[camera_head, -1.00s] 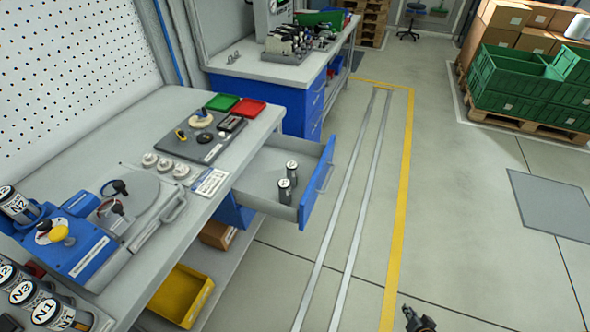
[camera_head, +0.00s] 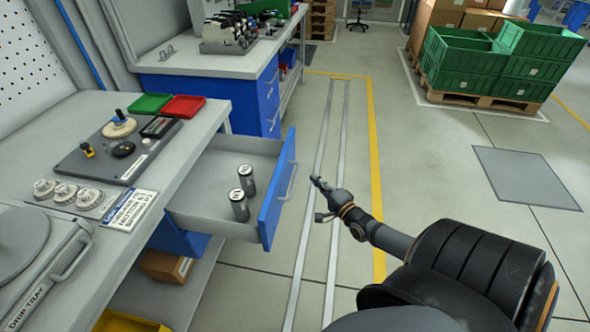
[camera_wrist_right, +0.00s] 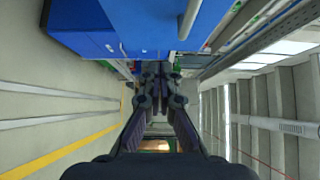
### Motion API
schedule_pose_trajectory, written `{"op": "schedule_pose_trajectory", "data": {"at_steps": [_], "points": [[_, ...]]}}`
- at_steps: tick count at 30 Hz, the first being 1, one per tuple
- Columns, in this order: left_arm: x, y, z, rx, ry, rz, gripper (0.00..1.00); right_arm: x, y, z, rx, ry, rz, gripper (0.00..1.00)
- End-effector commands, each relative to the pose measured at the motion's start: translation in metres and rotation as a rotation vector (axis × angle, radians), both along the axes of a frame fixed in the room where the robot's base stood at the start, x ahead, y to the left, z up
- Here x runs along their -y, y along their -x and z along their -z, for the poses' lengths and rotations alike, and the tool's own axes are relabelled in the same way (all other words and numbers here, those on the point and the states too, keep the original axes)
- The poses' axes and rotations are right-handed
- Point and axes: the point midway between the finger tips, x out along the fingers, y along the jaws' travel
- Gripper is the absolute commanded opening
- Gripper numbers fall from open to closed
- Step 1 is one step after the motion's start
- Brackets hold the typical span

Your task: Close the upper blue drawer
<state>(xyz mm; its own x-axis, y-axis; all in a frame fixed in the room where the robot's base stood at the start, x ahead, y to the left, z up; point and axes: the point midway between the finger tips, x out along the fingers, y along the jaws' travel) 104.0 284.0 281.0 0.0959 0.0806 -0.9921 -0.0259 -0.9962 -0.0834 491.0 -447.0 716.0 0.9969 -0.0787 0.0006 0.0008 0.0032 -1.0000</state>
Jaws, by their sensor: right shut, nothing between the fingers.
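The upper blue drawer (camera_head: 279,187) is pulled out from under the grey workbench at left in the head view. Two dark cylinders with light tops (camera_head: 243,192) stand upright inside it. A silver bar handle (camera_head: 290,181) is on its blue front. My right gripper (camera_head: 316,182) is shut and empty, just to the right of the drawer front and apart from it. In the right wrist view the shut fingers (camera_wrist_right: 157,70) point ahead, with a blue panel (camera_wrist_right: 170,22) and a light bar handle (camera_wrist_right: 189,19) above them. My left gripper is not in view.
The workbench top holds a dark tool tray (camera_head: 118,148), a green tray (camera_head: 151,104) and a red tray (camera_head: 183,107). A cardboard box (camera_head: 165,266) sits on the shelf below. Green crates (camera_head: 465,60) stand on a pallet at right. The floor by the drawer is open.

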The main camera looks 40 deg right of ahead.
Motion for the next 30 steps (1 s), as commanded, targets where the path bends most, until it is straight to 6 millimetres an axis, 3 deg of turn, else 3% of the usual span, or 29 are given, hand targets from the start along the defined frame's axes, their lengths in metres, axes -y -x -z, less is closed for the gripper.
{"op": "schedule_pose_trajectory", "data": {"at_steps": [7, 12, 30], "points": [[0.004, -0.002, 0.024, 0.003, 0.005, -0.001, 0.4, 0.004, -0.054, 0.004, 0.003, 0.001, 0.001, 0.0], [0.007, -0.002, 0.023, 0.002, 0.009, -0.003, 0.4, -0.014, -0.072, 0.001, 0.0, -0.001, 0.001, 0.0], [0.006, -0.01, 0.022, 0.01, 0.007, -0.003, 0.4, -0.023, -0.081, 0.001, -0.002, 0.002, 0.0, 0.0]]}}
